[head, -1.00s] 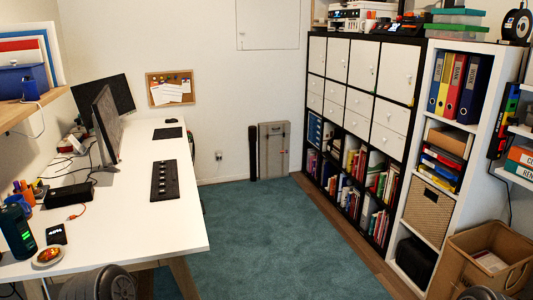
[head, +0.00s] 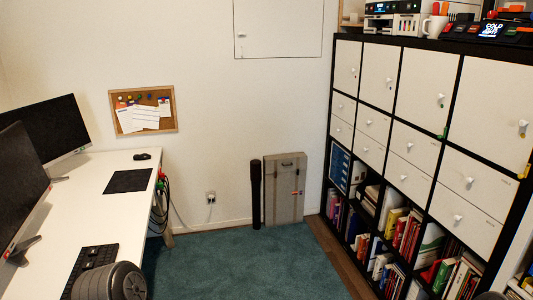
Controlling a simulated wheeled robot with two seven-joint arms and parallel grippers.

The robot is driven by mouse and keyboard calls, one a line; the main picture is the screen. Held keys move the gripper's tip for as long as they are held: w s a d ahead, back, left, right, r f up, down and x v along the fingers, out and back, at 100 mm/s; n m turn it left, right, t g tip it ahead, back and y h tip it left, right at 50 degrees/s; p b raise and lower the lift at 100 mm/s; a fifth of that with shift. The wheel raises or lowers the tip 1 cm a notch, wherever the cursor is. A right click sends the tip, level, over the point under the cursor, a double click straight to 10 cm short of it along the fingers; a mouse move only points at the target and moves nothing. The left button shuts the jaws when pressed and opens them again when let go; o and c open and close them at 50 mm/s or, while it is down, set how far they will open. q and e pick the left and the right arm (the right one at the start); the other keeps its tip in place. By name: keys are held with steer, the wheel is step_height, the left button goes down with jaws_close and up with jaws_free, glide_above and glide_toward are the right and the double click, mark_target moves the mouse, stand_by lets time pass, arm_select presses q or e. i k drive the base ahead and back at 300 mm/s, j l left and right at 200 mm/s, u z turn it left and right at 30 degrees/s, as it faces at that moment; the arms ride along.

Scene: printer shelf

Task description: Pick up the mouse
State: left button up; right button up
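A small black mouse (head: 142,156) lies on the white desk (head: 92,182) near its far right corner, in the head view. It sits just beyond a black mouse pad (head: 129,181), apart from it. A grey rounded part of my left arm shows at the bottom left, over the near edge of the desk. The fingers of my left gripper are not visible. A small dark piece of my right arm shows at the bottom right edge, and my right gripper is not visible. The mouse is well ahead of both arms and nothing touches it.
Two monitors (head: 40,128) stand along the desk's left side. A black keyboard (head: 92,257) lies near the front. Cables (head: 160,200) hang off the desk's right edge. The teal carpet (head: 240,262) is clear between the desk and the black-framed shelf (head: 420,150) on the right.

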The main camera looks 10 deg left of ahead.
mark_target(144, 155)
steer(key=i+l+u, duration=0.2)
steer(key=i+u, duration=0.3)
steer(key=i, duration=0.15)
steer(key=i+l+u, duration=0.5)
steer(key=i, duration=0.15)
steer(key=i+l+u, duration=0.6)
steer(key=l, duration=0.25)
steer(key=i+l+u, duration=0.1)
steer(key=i+l, duration=0.15)
steer(key=i+l+z, duration=0.1)
steer(key=i+l, duration=0.45)
steer(key=i, duration=0.25)
steer(key=i+l+z, duration=0.15)
steer(key=i+l, duration=0.15)
steer(key=i, duration=0.15)
steer(key=i+l+z, duration=0.1)
steer(key=i, duration=0.3)
steer(key=i+l+z, duration=0.1)
steer(key=i+l, duration=0.2)
steer(key=i, duration=0.15)
